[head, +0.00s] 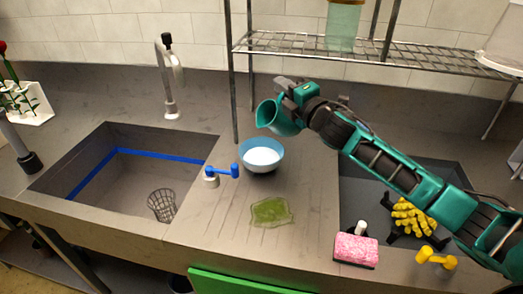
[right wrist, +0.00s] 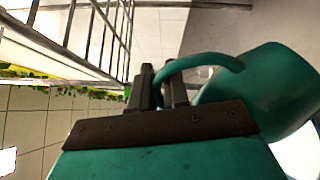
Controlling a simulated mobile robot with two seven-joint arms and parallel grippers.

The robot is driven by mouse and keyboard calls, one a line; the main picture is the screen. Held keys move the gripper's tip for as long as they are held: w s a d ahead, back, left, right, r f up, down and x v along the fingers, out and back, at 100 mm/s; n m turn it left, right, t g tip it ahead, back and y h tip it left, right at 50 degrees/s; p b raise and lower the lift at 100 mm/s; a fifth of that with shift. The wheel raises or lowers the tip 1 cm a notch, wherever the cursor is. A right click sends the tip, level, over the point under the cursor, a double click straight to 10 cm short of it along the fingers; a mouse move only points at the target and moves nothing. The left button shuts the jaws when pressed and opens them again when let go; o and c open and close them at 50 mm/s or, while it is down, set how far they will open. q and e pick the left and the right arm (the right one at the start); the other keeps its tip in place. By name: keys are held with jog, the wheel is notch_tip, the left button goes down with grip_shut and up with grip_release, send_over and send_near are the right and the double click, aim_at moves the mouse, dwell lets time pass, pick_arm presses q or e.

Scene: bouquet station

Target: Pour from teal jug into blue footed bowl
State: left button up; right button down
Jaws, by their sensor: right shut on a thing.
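The teal jug (head: 277,120) is in the air above the blue footed bowl, tilted with its open mouth toward the left. My right gripper (head: 303,97) is shut on the jug's handle. In the right wrist view the fingers (right wrist: 162,82) close on the handle, and the jug's body (right wrist: 262,88) is at the right. The blue footed bowl (head: 247,147) stands upright on the counter below the jug, with white contents inside; its foot is mostly hidden. No stream between jug and bowl is visible. My left gripper is out of view.
A sink (head: 100,175) with a wire cup (head: 161,204) is at left. A green puddle-like patch (head: 271,211) lies in front. A wire shelf (head: 370,48) is behind; a pink sponge (head: 356,248) is front right.

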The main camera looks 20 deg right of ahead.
jog(key=shift+a+r+n, duration=0.15)
jog(key=shift+r+n, duration=0.05)
jog(key=shift+n, duration=0.1)
jog(key=shift+s+a+f+n+b, duration=0.1)
jog(key=shift+a+f+n+b, duration=0.1)
jog(key=shift+a+n+b, duration=0.55)
jog(key=shift+d+n, duration=0.25)
jog(key=shift+d, duration=0.45)
jog(key=shift+w+d, duration=0.2)
jog(key=shift+d, duration=0.65)
jog(key=shift+d+f, duration=0.1)
jog(key=shift+n, duration=0.4)
dwell(0.4)
